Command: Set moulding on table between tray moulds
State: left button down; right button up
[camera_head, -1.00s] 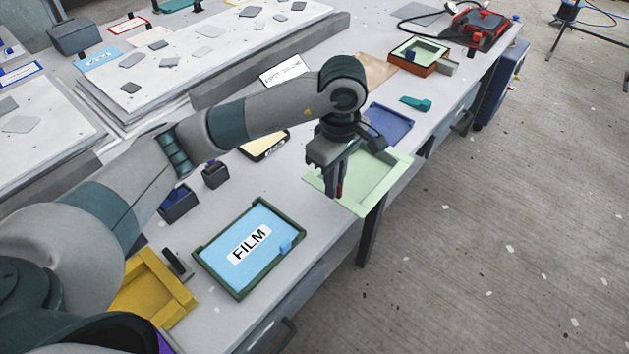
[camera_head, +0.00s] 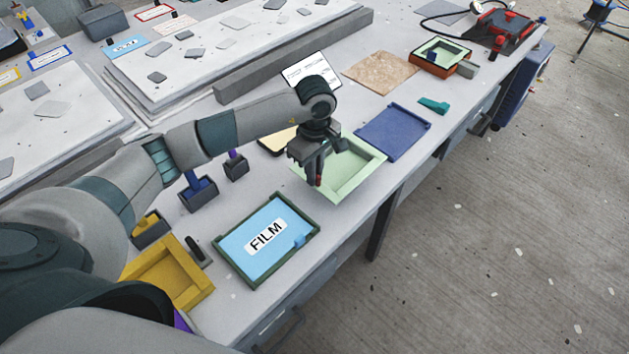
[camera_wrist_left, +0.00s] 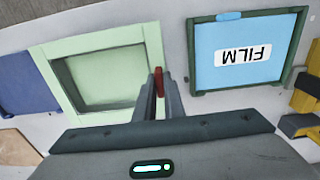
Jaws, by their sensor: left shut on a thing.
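The pale green moulding (camera_head: 362,160), a square shallow tray shape, lies level over the table between the blue tray mould (camera_head: 393,132) and the dark green tray mould with a FILM sheet (camera_head: 290,255). My left gripper (camera_head: 318,180) is shut on its near-left wall. My right gripper is not in view.
The table (camera_head: 335,235) has a front edge close to the moulding. A yellow mould (camera_head: 170,275) stands left of the FILM tray. Small dark pots (camera_head: 198,195) and a cream tray (camera_head: 277,141) lie behind. A teal tool (camera_head: 434,105) lies right of the blue tray.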

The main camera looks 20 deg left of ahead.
pick_arm(q)
jog(key=shift+f+p, duration=0.55)
jog(key=shift+f, duration=0.05)
notch_tip(320, 180, down, 2)
jog(key=shift+p, duration=0.6)
jog(key=shift+f, duration=0.4)
jog(key=c, duration=1.6)
grip_release()
jog(key=shift+o, duration=0.2)
jog(key=shift+r, duration=0.1)
